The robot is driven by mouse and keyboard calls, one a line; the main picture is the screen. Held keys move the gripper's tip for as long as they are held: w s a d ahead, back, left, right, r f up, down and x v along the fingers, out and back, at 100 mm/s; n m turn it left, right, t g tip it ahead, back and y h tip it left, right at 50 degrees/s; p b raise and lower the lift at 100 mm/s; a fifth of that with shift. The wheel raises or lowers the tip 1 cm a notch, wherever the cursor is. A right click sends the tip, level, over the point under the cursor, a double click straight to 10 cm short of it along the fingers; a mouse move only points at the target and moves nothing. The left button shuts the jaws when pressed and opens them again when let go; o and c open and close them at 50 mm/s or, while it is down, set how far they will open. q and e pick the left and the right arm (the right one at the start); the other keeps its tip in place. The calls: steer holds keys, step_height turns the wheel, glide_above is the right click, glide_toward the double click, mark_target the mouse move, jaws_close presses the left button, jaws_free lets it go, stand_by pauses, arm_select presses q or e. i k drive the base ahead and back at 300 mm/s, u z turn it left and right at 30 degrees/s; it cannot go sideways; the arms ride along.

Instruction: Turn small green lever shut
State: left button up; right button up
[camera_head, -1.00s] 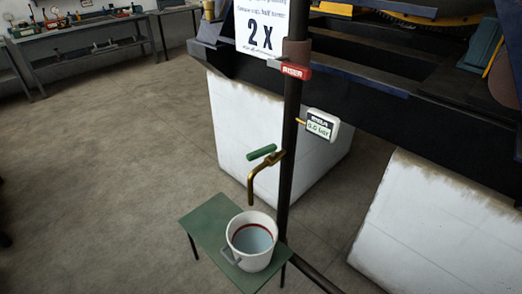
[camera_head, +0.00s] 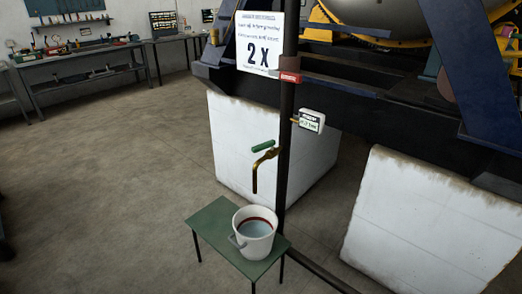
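The small green lever (camera_head: 263,146) sits on top of a brass tap (camera_head: 262,168) that juts left from a dark vertical pipe (camera_head: 285,150). The lever points left, roughly in line with the tap's outlet arm. The tap's spout hangs down over a white bucket (camera_head: 254,235) with a red band inside and pale liquid in it. I cannot see any stream from the spout. A red lever (camera_head: 290,77) is higher on the same pipe. Neither of my grippers is in view.
The bucket stands on a small green table (camera_head: 213,225). A white gauge box (camera_head: 311,120) and a "2 X" sign (camera_head: 259,42) are by the pipe. White blocks (camera_head: 428,222) flank it. Workbenches (camera_head: 85,70) line the back left; the floor at left is clear.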

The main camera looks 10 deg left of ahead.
mark_target(272, 142)
steer(key=u, duration=0.25)
steer(key=i, duration=1.45)
steer(key=z, duration=0.6)
